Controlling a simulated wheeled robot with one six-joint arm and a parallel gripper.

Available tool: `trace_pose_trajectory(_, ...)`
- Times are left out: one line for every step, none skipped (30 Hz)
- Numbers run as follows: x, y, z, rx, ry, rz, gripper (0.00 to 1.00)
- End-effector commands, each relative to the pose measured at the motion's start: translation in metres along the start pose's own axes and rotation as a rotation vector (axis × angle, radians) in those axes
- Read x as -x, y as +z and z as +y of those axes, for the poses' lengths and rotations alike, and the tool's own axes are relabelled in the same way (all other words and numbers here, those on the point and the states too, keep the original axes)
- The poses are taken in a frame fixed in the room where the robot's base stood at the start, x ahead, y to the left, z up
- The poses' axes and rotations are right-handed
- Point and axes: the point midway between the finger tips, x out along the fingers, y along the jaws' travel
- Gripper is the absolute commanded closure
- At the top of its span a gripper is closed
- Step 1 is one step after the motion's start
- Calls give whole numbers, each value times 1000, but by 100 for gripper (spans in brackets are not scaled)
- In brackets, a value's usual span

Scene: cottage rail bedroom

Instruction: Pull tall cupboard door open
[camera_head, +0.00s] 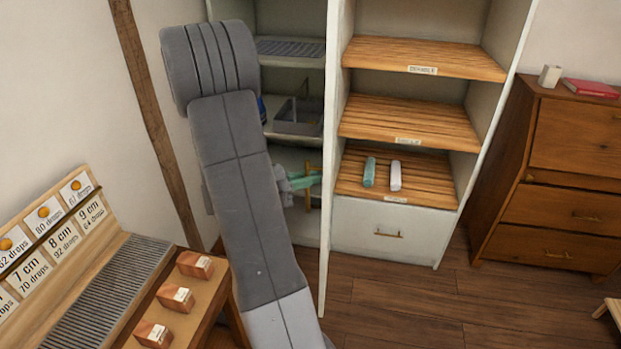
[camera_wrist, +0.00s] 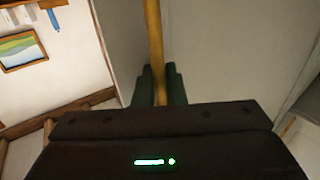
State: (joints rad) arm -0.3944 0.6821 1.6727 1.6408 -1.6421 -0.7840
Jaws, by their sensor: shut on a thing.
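The tall white cupboard (camera_head: 333,120) stands in the middle of the head view. Shelves inside its left section show beside my arm, so the door does not cover that opening; its exact angle is unclear. My gripper (camera_head: 306,182), with green fingers, is shut on an upright brass handle (camera_head: 308,200) low in front of this section. In the wrist view the handle (camera_wrist: 154,45) runs upright between the green fingers (camera_wrist: 158,85), against pale panels (camera_wrist: 225,60). My arm hides the left part of the opening.
Wooden shelves (camera_head: 420,57) and a drawer (camera_head: 385,232) fill the right section. A brown dresser (camera_head: 560,180) stands at right. A wooden stand (camera_head: 120,255) with cards and small boxes is near front left. Open floor (camera_head: 400,300) lies in front of the cupboard.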

Motion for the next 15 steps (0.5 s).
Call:
trace_pose_trajectory(0,1,1,4,2,-2,100)
trace_pose_trajectory(0,1,1,4,2,-2,100)
trace_pose_trajectory(0,1,1,4,2,-2,100)
trace_pose_trajectory(0,1,1,4,2,-2,100)
trace_pose_trajectory(0,1,1,4,2,-2,100)
trace_pose_trajectory(0,1,1,4,2,-2,82)
trace_pose_trajectory(0,1,1,4,2,-2,76)
trace_pose_trajectory(0,1,1,4,2,-2,74)
trace_pose_trajectory(0,1,1,3,2,-2,74)
trace_pose_trajectory(0,1,1,3,2,-2,74)
trace_pose_trajectory(0,1,1,3,1,-1,74)
trace_pose_trajectory(0,0,1,2,1,-1,74)
trace_pose_trajectory(0,0,1,2,1,-1,74)
trace_pose_trajectory(0,0,1,2,1,-1,74)
trace_pose_trajectory(0,0,0,2,1,-1,74)
